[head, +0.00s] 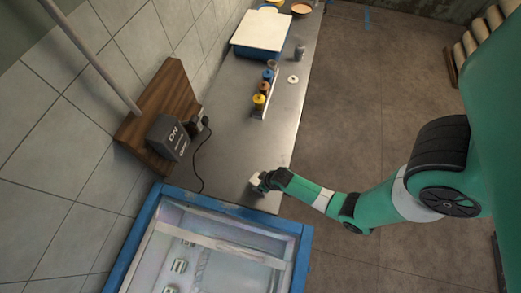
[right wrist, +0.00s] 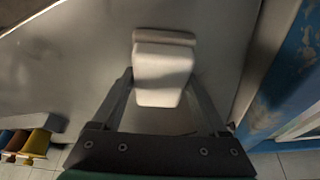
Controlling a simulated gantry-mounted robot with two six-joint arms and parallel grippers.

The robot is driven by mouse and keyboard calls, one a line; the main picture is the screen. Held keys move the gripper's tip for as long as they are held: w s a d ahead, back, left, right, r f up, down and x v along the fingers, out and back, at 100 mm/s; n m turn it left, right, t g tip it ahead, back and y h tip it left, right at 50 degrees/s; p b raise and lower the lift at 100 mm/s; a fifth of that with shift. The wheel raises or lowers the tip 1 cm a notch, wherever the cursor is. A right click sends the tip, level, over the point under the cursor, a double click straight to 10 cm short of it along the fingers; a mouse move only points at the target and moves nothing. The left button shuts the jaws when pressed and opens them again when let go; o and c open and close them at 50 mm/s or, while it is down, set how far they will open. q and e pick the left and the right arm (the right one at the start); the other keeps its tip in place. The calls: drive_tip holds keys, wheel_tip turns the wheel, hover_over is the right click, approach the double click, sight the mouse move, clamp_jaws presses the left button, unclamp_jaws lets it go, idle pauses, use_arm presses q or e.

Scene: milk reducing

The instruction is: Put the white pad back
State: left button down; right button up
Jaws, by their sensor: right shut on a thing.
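The white pad (right wrist: 163,72) is a small pale block with a rim at its far end, seen between the fingers in the right wrist view. My right gripper (right wrist: 161,88) is shut on it, one finger on each side. In the head view, the right gripper (head: 261,183) is over the metal counter near its right edge, just beyond the blue-framed tank. Only a little of the pad (head: 255,179) shows there. I cannot tell whether the pad touches the counter. My left gripper is not in view.
The blue-framed tank (head: 303,243) stands at the front. A grey ON/OFF box (head: 167,138) with a cable is on the left wall. Several bottles (head: 260,100) stand in a rack along the counter (head: 232,150), near a white disc (head: 293,79). A blue tub with a white lid (head: 262,30) is farther back.

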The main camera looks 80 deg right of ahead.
drive_tip(key=shift+f, duration=0.15)
drive_tip(key=o, duration=1.2)
drive_tip(key=shift+r, duration=0.45)
drive_tip(key=p+v, duration=0.9)
drive_tip(key=v, duration=0.2)
drive_tip(key=shift+s+r, duration=0.15)
drive_tip(key=shift+r, duration=0.1)
